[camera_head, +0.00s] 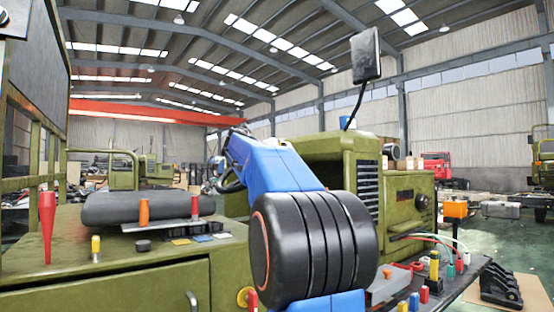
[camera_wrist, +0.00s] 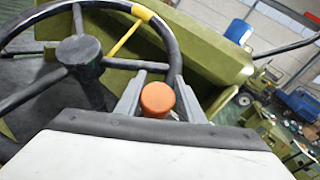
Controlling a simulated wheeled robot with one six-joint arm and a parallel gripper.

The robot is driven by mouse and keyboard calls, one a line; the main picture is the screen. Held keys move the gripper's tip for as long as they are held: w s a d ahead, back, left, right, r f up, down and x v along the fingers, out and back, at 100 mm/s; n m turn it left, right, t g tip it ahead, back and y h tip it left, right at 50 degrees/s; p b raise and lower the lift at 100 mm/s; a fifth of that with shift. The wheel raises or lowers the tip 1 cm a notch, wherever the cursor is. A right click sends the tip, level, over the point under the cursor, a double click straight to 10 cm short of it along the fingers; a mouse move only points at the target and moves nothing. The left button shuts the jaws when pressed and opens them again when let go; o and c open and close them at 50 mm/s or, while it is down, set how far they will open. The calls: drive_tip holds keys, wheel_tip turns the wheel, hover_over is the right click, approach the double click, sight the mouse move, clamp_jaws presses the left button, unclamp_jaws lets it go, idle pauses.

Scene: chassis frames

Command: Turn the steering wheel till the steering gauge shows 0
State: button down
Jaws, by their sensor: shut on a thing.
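The steering wheel (camera_wrist: 78,50) fills the upper left of the wrist view, with a dark rim, dark spokes and a yellow band on one spoke and the rim near the top. An orange round knob (camera_wrist: 157,99) sits at the rim's near right side. My gripper (camera_wrist: 160,82) has its two grey fingers on either side of this knob and is shut on it. The knob hides part of the rim behind it. In the head view a piece of the dark wheel rim (camera_head: 232,186) shows left of my blue arm, which hides the rest. I cannot make out a steering gauge in either view.
An olive vehicle body (camera_head: 400,205) stands right of my arm, with a mirror (camera_head: 366,55) on a stalk. A dark roll (camera_head: 150,207) and small coloured tools lie on the olive cabinet at left. More tools and wires crowd the bench at lower right.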

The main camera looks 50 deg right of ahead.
drive_tip(key=shift+w+f, duration=0.2)
drive_tip(key=shift+w, duration=0.15)
drive_tip(key=c, duration=1.6)
unclamp_jaws()
drive_tip(key=shift+o, duration=1.1)
drive_tip(key=shift+w+a, duration=0.15)
drive_tip(key=shift+s, duration=0.25)
drive_tip(key=shift+r, duration=0.1)
drive_tip(key=shift+a, duration=0.1)
drive_tip(key=v, duration=1.7)
drive_tip(key=shift+s, duration=0.2)
drive_tip(key=shift+r, duration=0.1)
